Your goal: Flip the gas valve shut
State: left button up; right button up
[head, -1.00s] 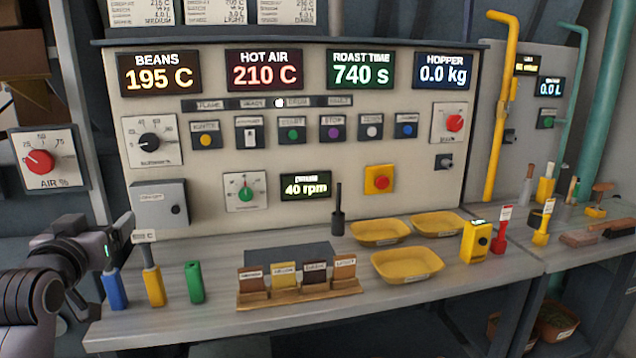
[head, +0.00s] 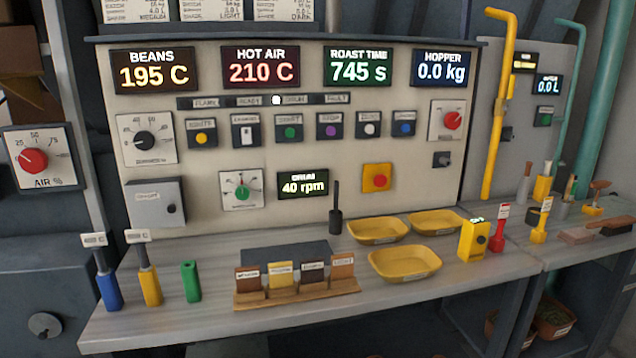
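A yellow gas pipe (head: 494,130) runs down the right side of the control panel and bends over at its top. A short yellow lever (head: 511,87), which looks like the gas valve handle, stands upright beside the pipe, roughly parallel to it. The valve body behind it is too small to make out. Neither of my grippers is in the head view.
The grey bench (head: 205,322) holds blue (head: 108,290) and yellow (head: 150,287) handled tools, a green cylinder (head: 191,281), a wooden card rack (head: 297,292) and yellow trays (head: 405,262). A yellow device (head: 473,241) and red-based tool (head: 499,230) stand below the pipe.

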aim_at(511, 87)
jog(key=i+l+z, duration=0.2)
jog(key=i+z, duration=0.5)
jog(key=i, duration=0.15)
jog(key=i+z, duration=0.35)
jog(key=k, duration=0.45)
jog(key=i+l, duration=0.15)
jog(key=l, duration=0.2)
jog(key=i+l+u, duration=0.1)
jog(key=l, duration=0.2)
jog(key=i+l, duration=0.15)
jog(key=l, duration=0.2)
jog(key=i+l+u, duration=0.1)
jog(key=l, duration=0.25)
jog(key=i+l, duration=0.15)
jog(key=l, duration=0.2)
jog(key=i+l, duration=0.1)
jog(key=l, duration=0.25)
jog(key=u, duration=0.05)
